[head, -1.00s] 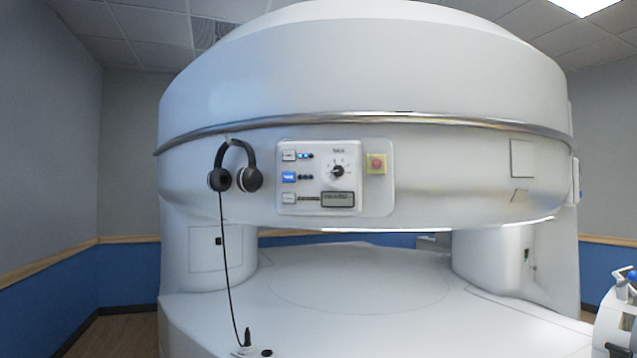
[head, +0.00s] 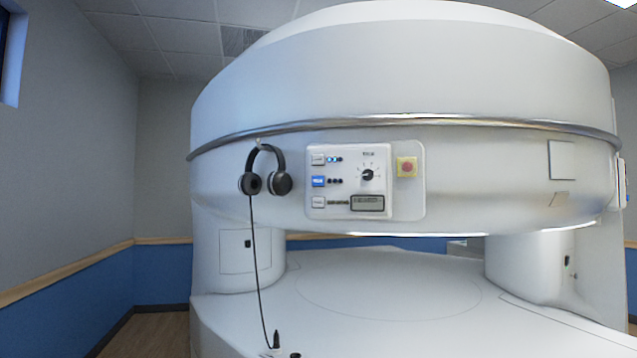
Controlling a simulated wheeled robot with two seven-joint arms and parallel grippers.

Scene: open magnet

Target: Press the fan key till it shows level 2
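The control panel (head: 347,181) is on the front of the big white magnet housing. Three small keys stand in a column at its left: a pale top key (head: 318,160), a blue-lit middle key (head: 318,181) and a pale bottom key (head: 318,202). Their labels are too small to read, so I cannot tell which is the fan key. The lamps beside the middle key (head: 335,181) look dark. A dial (head: 367,175) and a small display (head: 367,203) are to the right. Neither gripper is in view.
Black headphones (head: 265,172) hang left of the panel, their cable running down to the white table (head: 390,285). A red button on a yellow plate (head: 407,167) is right of the dial. Wood floor (head: 150,335) shows at lower left. Nothing blocks the panel.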

